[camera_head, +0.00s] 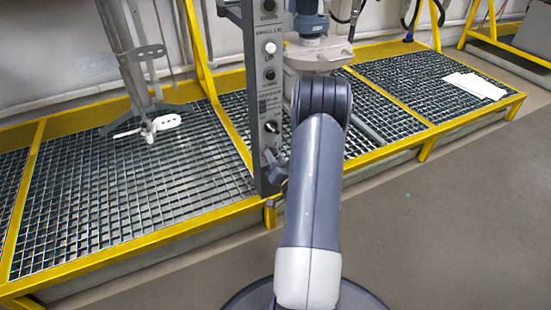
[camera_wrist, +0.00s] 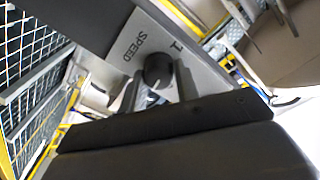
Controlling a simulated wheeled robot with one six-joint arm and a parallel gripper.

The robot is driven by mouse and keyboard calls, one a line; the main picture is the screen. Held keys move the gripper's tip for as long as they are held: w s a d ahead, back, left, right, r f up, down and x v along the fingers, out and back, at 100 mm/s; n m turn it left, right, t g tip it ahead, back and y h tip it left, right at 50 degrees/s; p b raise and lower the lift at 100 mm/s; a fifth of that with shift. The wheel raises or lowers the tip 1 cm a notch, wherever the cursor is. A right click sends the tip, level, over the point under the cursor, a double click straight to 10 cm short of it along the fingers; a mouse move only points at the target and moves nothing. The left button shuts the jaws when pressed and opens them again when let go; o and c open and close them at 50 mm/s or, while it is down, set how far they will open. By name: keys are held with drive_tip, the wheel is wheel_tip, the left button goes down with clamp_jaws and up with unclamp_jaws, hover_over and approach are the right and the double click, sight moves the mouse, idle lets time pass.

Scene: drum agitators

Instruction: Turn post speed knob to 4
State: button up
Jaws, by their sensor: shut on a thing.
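The grey control post (camera_head: 247,90) stands upright left of my arm in the head view, with knobs and a white button down its face. In the wrist view the round black speed knob (camera_wrist: 158,68) sits on the grey panel beside the printed word SPEED. A numeral that looks like 1 is printed above and right of it. My gripper (camera_wrist: 157,84) is shut on this knob, one finger on each side. In the head view my gripper (camera_head: 277,166) is at the lower part of the post and partly hidden. The knob's pointer setting cannot be read.
Yellow-framed grating platforms (camera_head: 185,165) lie behind and beside the post. A blue-grey motor unit (camera_head: 312,45) is behind the post. White sheets (camera_head: 475,86) lie on the right grating. The grey floor at right is clear.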

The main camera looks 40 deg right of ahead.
drive_tip(key=shift+d+m, duration=0.1)
drive_tip(key=shift+m, duration=0.9)
drive_tip(key=o, duration=0.9)
drive_tip(key=shift+o, duration=0.2)
drive_tip(key=p+v, duration=0.2)
drive_tip(key=v, duration=0.9)
drive_tip(key=shift+w, duration=0.15)
